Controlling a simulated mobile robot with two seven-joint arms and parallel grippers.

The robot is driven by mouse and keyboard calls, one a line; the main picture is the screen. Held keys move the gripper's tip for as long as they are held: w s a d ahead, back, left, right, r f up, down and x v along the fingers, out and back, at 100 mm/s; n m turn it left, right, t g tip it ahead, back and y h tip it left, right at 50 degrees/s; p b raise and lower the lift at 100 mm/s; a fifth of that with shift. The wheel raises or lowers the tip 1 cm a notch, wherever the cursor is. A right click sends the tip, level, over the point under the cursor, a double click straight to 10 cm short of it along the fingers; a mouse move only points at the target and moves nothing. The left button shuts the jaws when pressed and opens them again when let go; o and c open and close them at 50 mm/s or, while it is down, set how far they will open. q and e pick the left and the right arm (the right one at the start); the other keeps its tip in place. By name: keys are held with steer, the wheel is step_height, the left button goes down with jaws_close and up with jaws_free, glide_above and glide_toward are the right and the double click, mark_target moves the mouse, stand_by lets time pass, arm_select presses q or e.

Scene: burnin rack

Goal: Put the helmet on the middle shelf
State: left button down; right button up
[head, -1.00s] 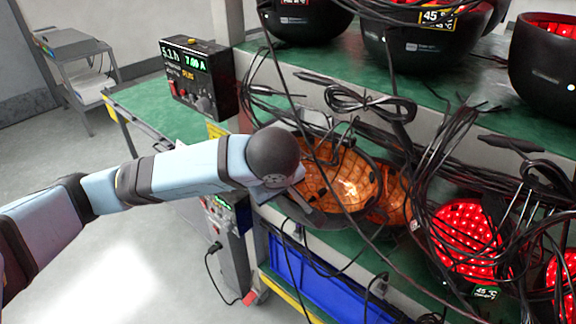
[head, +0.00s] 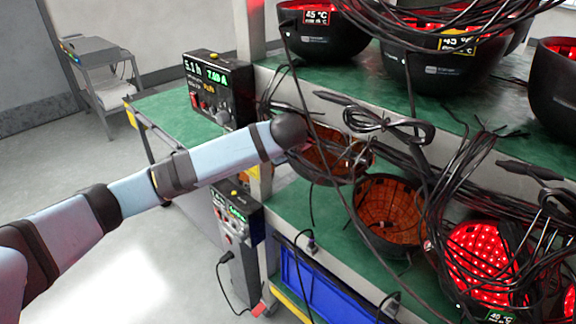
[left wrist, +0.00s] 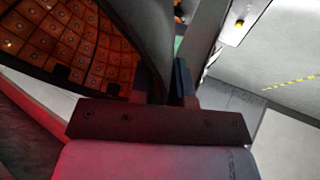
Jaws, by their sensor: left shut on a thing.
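The held helmet (head: 335,166) is a dark bowl, open side up, with an unlit orange grid lining. It is at the left end of the rack, tilted, partly behind hanging cables. My left gripper is shut on its rim; in the head view my round wrist hides the fingers. In the left wrist view the gripper (left wrist: 170,88) pinches the dark rim, with the helmet's orange lining (left wrist: 70,42) at upper left. The middle shelf (head: 330,222) is a green surface below the helmet. I cannot tell whether the helmet touches it. My right gripper is not in view.
A second unlit orange-lined helmet (head: 392,212) sits on the middle shelf, beside a red-lit helmet (head: 482,262). Black cables (head: 372,122) hang across the rack. The upper shelf (head: 350,82) holds several helmets. A blue bin (head: 310,285) is below.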

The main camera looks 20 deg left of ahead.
arm_select(q)
steer(key=shift+g, duration=0.3)
steer(key=x, duration=0.6)
steer(key=shift+s+d+f, duration=0.2)
steer(key=shift+s+d, duration=0.05)
steer(key=shift+w+a+r+g+h+p, duration=0.1)
steer(key=shift+w+a+g+h+p, duration=0.1)
steer(key=shift+w+g+h+p, duration=0.25)
steer(key=shift+w+a+g+h+p, duration=0.15)
steer(key=shift+w+g+h, duration=0.1)
steer(key=shift+w+g, duration=0.35)
steer(key=shift+a+f, duration=0.1)
steer(key=shift+f, duration=1.3)
